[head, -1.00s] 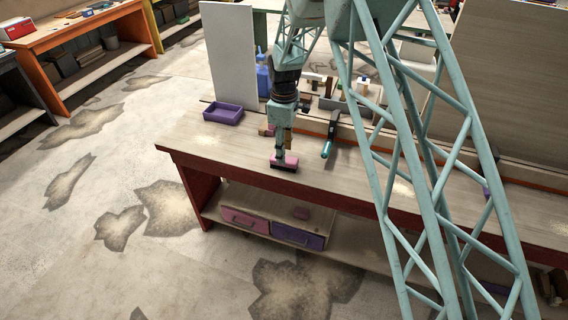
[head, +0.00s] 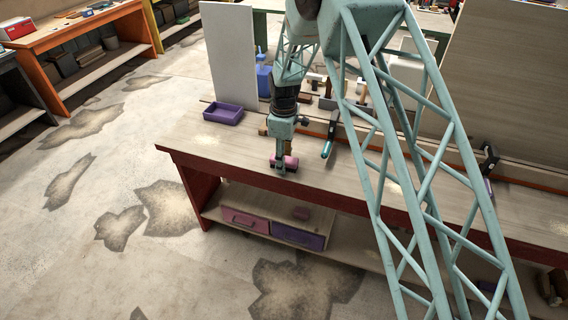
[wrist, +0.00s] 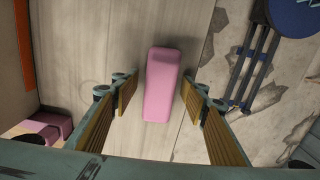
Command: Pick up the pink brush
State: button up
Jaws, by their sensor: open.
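The pink brush (head: 291,162) lies on the wooden workbench (head: 225,150), near its front edge. In the wrist view the pink block of the brush (wrist: 161,85) is centred, long side running up the picture. My gripper (head: 282,165) is low over the brush, with a finger in front of part of it. In the wrist view my gripper (wrist: 158,98) is open, one finger on each side of the brush's lower half, with gaps showing on both sides. The bristles are hidden.
A purple tray (head: 223,114) stands to the left on the bench. A teal-and-black tool (head: 328,148) lies to the right of my gripper. A pink-and-brown object (wrist: 48,130) shows at lower left in the wrist view.

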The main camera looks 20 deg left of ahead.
jog(key=c, duration=1)
jog(key=shift+r, duration=0.15)
jog(key=shift+r, duration=1.65)
jog(key=s+d, duration=0.3)
jog(key=d, duration=0.1)
jog(key=s+d+r, duration=0.1)
jog(key=s+d, duration=0.2)
jog(key=d, duration=0.1)
jog(key=s+d, duration=0.4)
jog(key=shift+d+r, duration=0.2)
jog(key=shift+d, duration=0.05)
